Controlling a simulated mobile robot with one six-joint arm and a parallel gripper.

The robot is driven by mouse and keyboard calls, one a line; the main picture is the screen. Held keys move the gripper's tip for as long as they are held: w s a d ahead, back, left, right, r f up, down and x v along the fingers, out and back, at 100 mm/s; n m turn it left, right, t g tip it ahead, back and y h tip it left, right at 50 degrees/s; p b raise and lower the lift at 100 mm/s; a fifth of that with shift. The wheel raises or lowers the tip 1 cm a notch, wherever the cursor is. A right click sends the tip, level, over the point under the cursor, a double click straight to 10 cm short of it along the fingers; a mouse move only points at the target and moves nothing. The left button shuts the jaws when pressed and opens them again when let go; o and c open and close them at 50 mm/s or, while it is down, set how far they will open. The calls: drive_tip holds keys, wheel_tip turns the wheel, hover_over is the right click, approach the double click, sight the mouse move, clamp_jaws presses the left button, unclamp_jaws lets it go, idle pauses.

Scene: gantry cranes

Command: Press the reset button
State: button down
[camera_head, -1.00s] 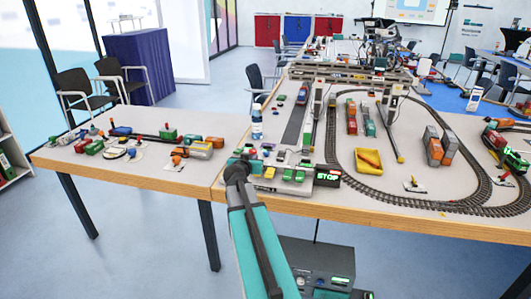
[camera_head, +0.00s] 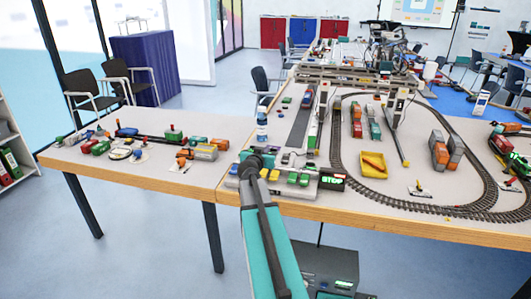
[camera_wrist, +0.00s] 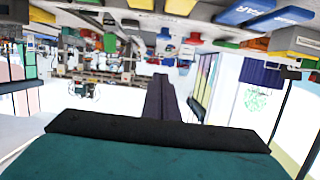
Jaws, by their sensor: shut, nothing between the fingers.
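The control panel (camera_head: 312,193) sits at the front edge of the table, with several yellow and green buttons (camera_head: 292,178) on it. I cannot read which one is the reset button. A dark box with a lit green STOP sign (camera_head: 331,184) stands at the panel's right end. My gripper (camera_head: 258,158) is over the panel's left part, and my arm hides some of that part. I cannot tell its height above the buttons. In the wrist view my shut, dark fingers (camera_wrist: 160,80) point into an upside-down scene and hold nothing.
A bottle with a blue label (camera_head: 262,128) stands just behind my gripper. A yellow tray (camera_head: 373,163) lies inside the oval track (camera_head: 343,190) to the right. Small train models (camera_head: 198,152) lie on the left table. A dark box (camera_head: 325,265) is below the table edge.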

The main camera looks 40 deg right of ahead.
drive_tip(key=shift+p+x, duration=1.15)
drive_tip(key=shift+x, duration=3.05)
drive_tip(key=shift+a+f, duration=0.1)
drive_tip(key=shift+f, duration=1.95)
drive_tip(key=shift+a+f, duration=0.1)
